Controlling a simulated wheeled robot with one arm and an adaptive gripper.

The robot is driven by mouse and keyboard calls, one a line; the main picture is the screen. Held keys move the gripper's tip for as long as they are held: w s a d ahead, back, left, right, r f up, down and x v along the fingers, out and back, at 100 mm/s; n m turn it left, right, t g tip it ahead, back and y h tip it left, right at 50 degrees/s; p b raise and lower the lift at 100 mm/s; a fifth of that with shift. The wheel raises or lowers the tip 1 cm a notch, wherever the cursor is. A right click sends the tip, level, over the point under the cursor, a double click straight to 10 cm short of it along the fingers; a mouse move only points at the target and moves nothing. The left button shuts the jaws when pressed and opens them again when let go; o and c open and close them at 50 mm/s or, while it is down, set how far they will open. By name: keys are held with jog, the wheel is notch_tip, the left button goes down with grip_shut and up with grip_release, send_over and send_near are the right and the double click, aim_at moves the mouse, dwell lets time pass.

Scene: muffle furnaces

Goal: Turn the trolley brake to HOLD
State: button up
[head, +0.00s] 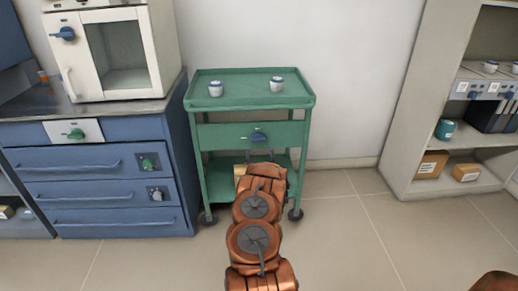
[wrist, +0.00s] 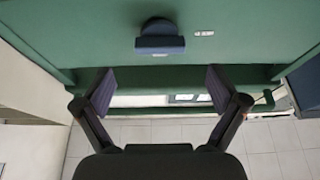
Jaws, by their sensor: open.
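The green trolley (head: 214,136) stands against the wall, and its front panel also fills the top of the wrist view (wrist: 70,30). The brake handle, a dark blue knob (head: 258,138), is on this panel. In the wrist view the knob (wrist: 160,40) has a bar lying level, with a small white label to its right, too small to read. My gripper (wrist: 159,90) is open and empty, its two fingers wide apart. The knob lies above the gap between the fingertips in that view, untouched. In the head view my arm hides most of the gripper.
A blue drawer cabinet (head: 90,190) with a white furnace (head: 115,50) stands to the left. Shelves (head: 400,150) stand to the right. The floor between trolley and shelves is clear.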

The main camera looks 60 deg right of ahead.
jog(key=shift+v, duration=2.95)
jog(key=w+a+r+n+y, duration=0.4)
jog(key=w+a+y, duration=0.5)
jog(key=w+a, duration=0.7)
jog(key=a+r+n+g+y, duration=0.1)
jog(key=a+r+g+y, duration=0.2)
jog(key=a, duration=0.8)
jog(key=a+r+n+g+y, duration=0.2)
jog(key=a+r+y, duration=0.1)
jog(key=a, duration=0.7)
jog(key=s+a+r+n+g+y, duration=0.1)
jog(key=s+a+r+g, duration=0.15)
jog(key=s+a, duration=0.45)
jog(key=s+a+r+g+y, duration=0.1)
jog(key=s+a+g, duration=0.2)
jog(key=s+a, duration=0.45)
jog(key=s+a+r+n+g, duration=0.1)
jog(key=s+a+r+g, duration=0.1)
jog(key=s, duration=0.7)
jog(key=s+a+r+g, duration=0.2)
jog(key=s+a, duration=0.1)
jog(key=s, duration=0.6)
jog(key=s+a+r+n+g, duration=0.1)
jog(key=s+a+g, duration=0.1)
jog(key=s, duration=0.6)
jog(key=s+r+p, duration=0.3)
jog(key=r+p, duration=2)
jog(key=r, duration=0.2)
jog(key=shift+a+y, duration=0.3)
